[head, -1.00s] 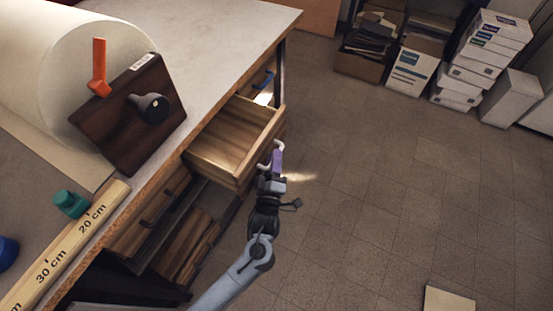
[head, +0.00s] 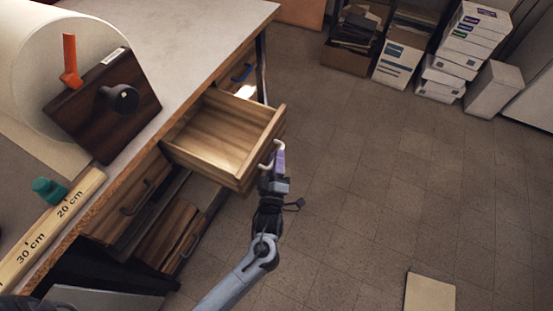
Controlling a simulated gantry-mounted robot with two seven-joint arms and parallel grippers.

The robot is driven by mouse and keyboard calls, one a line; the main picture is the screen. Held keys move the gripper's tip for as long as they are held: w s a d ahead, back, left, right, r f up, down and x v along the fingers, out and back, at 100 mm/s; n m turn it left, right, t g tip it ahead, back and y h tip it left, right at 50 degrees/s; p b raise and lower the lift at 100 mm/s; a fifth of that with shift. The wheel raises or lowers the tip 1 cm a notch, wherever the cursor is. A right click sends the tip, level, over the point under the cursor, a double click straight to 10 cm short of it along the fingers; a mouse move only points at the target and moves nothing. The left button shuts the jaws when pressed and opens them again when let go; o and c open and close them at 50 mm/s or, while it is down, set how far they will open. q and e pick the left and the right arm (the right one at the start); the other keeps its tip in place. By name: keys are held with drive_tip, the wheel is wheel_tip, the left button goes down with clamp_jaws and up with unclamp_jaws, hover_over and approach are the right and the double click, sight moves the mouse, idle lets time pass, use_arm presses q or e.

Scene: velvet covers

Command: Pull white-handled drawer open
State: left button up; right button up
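The wooden drawer (head: 223,133) with the white handle (head: 266,163) stands well out from the desk, and its inside looks empty. My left gripper (head: 277,160) is at the drawer front, with a purple fingertip against the white handle. It appears shut on the handle, though the far finger is hidden. My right gripper is not in view.
A paper roll, a dark wooden block (head: 104,108) and a ruler (head: 48,231) lie on the desktop (head: 190,30).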

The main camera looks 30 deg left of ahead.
use_arm(q)
drive_tip(key=shift+a, duration=0.15)
drive_tip(key=shift+s, duration=0.1)
drive_tip(key=shift+s, duration=0.2)
drive_tip(key=p+v, duration=0.1)
drive_tip(key=v, duration=0.6)
drive_tip(key=shift+p, duration=0.4)
drive_tip(key=shift+w, duration=0.1)
